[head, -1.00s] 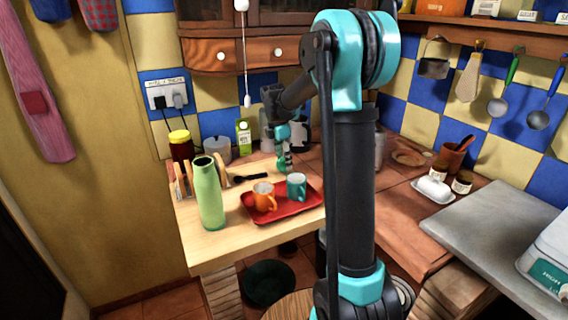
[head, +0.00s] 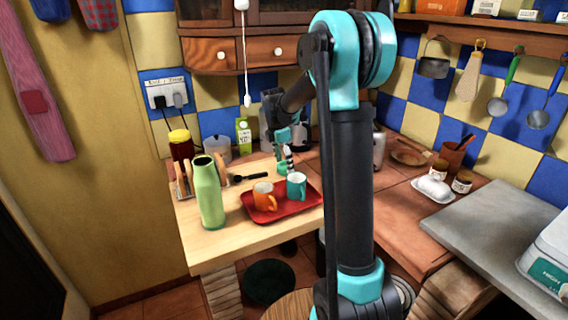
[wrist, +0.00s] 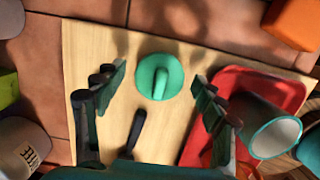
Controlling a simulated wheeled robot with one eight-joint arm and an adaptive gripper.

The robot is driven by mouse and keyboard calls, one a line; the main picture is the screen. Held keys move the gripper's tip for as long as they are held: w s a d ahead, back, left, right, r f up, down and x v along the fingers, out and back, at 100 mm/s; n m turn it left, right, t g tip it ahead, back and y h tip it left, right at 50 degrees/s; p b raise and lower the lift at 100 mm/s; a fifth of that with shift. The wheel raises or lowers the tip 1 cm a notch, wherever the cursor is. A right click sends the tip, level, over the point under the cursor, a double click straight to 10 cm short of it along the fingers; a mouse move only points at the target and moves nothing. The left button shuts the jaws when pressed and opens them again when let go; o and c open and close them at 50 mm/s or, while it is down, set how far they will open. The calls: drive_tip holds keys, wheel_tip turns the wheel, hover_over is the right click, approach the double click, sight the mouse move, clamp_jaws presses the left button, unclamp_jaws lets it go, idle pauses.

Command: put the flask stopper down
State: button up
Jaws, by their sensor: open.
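The flask stopper is a round green cap with a raised bar on top (wrist: 158,76). My gripper (wrist: 161,88) is open, with one finger on each side of the stopper in the wrist view and a gap to both. It looks to be just above the stopper. The green flask (head: 210,194) stands upright at the counter's front left with its top open.
A red tray (head: 262,217) with an orange mug (head: 263,194) and a teal mug (head: 296,186) lies right of the stopper. A black utensil (head: 252,176) lies to its left. A carton (head: 243,135), a white canister (head: 217,149) and a yellow-lidded jar (head: 180,145) stand behind.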

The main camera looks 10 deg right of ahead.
sight(280, 166)
wheel_tip(280, 166, up, 12)
drive_tip(key=a, duration=0.1)
drive_tip(key=shift+s+a, duration=0.3)
drive_tip(key=shift+a, duration=0.05)
drive_tip(key=shift+s, duration=0.1)
